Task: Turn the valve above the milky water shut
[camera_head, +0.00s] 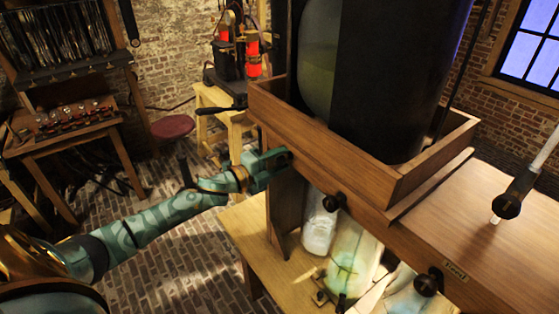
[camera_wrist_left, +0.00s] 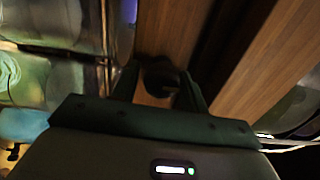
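My left gripper (camera_head: 270,165) is at the left part of the wooden rail's front face in the head view. In the left wrist view its two fingers (camera_wrist_left: 160,88) are apart, with a dark round valve knob (camera_wrist_left: 160,75) between their tips; firm contact cannot be seen. In the head view the gripper hides that knob. Two more black valve knobs (camera_head: 333,202) (camera_head: 428,282) show farther right along the rail. Below the rail stand a whitish, cloudy jar (camera_head: 318,225) and a yellow-green jar (camera_head: 354,258). Which valve sits above which jar is hard to tell. My right gripper is not in view.
A wooden trough (camera_head: 420,180) above the rail holds a large dark vessel (camera_head: 390,80). A pale table (camera_head: 245,230) carries the jars. A red stool (camera_head: 172,127) stands behind; brick floor is open at left.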

